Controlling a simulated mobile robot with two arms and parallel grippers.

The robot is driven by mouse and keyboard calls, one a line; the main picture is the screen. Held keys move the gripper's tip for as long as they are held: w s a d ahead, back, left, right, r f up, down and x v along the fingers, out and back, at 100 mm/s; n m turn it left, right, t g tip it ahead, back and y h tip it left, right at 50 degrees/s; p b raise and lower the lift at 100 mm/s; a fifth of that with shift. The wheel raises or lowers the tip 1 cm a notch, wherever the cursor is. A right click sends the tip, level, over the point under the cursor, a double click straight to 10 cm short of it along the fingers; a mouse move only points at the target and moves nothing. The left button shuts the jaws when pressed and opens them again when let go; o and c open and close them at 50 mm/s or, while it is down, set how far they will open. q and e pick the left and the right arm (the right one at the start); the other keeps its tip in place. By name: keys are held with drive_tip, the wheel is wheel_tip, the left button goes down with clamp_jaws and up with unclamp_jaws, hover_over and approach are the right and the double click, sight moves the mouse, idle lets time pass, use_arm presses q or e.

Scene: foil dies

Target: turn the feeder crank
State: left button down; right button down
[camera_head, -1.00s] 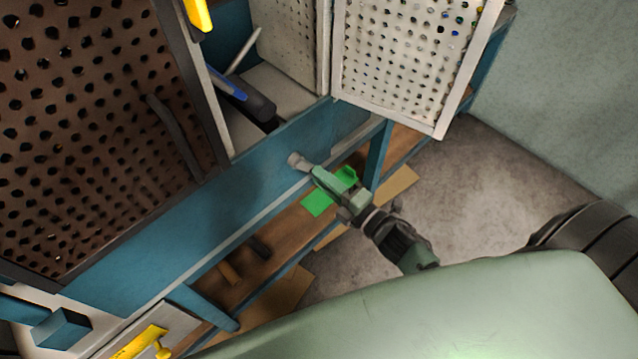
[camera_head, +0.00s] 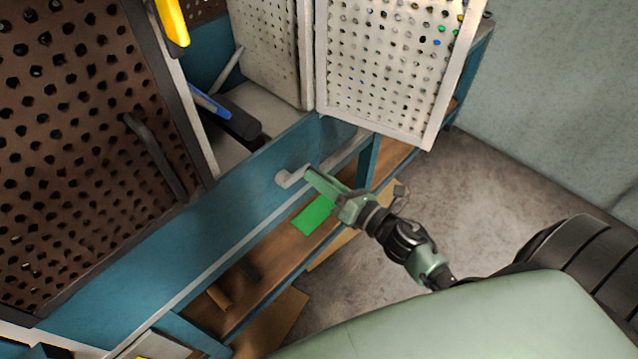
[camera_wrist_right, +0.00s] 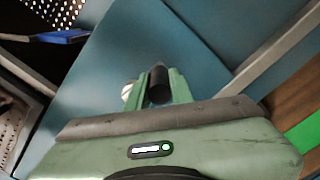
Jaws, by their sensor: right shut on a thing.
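The feeder crank (camera_head: 290,179) is a small light grey arm on the front of the blue panel. My right gripper (camera_head: 310,174) reaches it from the right in the head view. In the right wrist view, a dark cylindrical crank handle (camera_wrist_right: 158,82) sits between the two green fingers of my right gripper (camera_wrist_right: 156,88), which are shut on it. The pale round part of the crank (camera_wrist_right: 126,92) shows just left of the fingers. The fingers cover part of the handle. My left gripper is not in view.
A brown perforated panel (camera_head: 75,130) stands at the left, and a white perforated door (camera_head: 390,65) hangs open above the crank. A wooden shelf (camera_head: 265,262) below holds a green sheet (camera_head: 312,215). Bare floor (camera_head: 470,190) lies at the right.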

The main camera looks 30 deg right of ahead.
drive_tip(key=shift+r+n, duration=0.35)
drive_tip(key=shift+n, duration=0.45)
drive_tip(key=shift+r, duration=0.1)
drive_tip(key=c, duration=1.3)
unclamp_jaws()
drive_tip(key=shift+o, duration=0.2)
